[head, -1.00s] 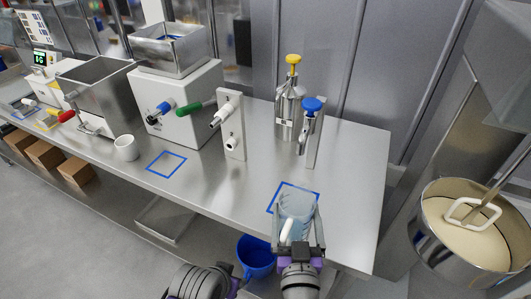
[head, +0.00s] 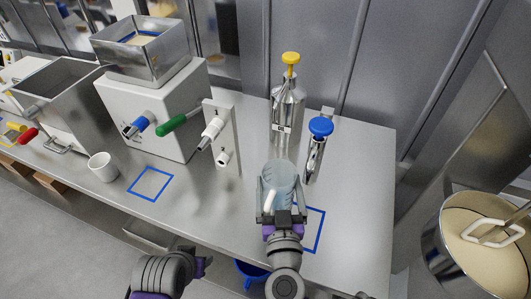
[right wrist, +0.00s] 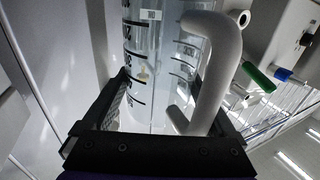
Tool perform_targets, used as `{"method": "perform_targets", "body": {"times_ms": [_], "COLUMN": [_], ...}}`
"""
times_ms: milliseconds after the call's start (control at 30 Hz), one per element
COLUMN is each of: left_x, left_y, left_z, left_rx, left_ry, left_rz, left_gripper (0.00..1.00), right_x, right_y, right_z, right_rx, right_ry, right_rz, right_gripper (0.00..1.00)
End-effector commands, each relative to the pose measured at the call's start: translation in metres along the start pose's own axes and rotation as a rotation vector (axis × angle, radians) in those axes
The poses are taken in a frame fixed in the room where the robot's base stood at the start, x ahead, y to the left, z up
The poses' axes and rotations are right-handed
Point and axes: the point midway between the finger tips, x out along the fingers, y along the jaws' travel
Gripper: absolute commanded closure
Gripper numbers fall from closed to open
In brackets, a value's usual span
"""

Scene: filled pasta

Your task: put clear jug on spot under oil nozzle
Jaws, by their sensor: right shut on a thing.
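My right gripper (head: 281,212) is shut on the clear jug (head: 280,180). In the right wrist view the jug (right wrist: 150,70) shows dark scale marks and a white handle (right wrist: 225,70) on its right, between the fingers. The jug appears raised above the steel table; its base is hidden. A blue-outlined square spot (head: 321,232) lies partly hidden behind my right gripper and arm. A blue-topped nozzle stand (head: 318,145) stands just right of the jug. Part of my left arm shows at the bottom; its gripper (head: 203,262) is barely visible and its fingers are unclear.
A steel bottle with a yellow pump (head: 288,110) stands behind the jug. A green-handled tap (head: 190,122), another blue square (head: 151,184) and a white mug (head: 103,167) are to the left. A steel pot (head: 470,255) stands at right. The table's right end is clear.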

Motion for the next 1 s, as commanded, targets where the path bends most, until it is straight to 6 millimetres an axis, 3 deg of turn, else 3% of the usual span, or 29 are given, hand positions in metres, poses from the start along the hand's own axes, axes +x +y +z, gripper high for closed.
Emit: {"method": "perform_targets", "body": {"times_ms": [600,833,1000], "left_x": [-0.01,-0.013,-0.013], "left_y": [0.0,0.0,0.0], "left_z": [-0.009,-0.011,-0.011], "left_rx": [0.0,0.0,0.0], "left_ry": [0.007,0.009,0.008], "left_rz": [0.0,0.0,0.0], "left_gripper": [0.5,0.5,0.5], "right_x": [0.154,0.175,0.176], "right_y": [0.001,0.0,0.0], "right_z": [-0.001,0.002,0.024], "right_rx": [0.0,-0.001,0.0], "right_ry": [0.001,0.0,0.0], "right_rz": [0.003,0.0,0.0], "right_gripper": [0.89,0.89,0.89]}}
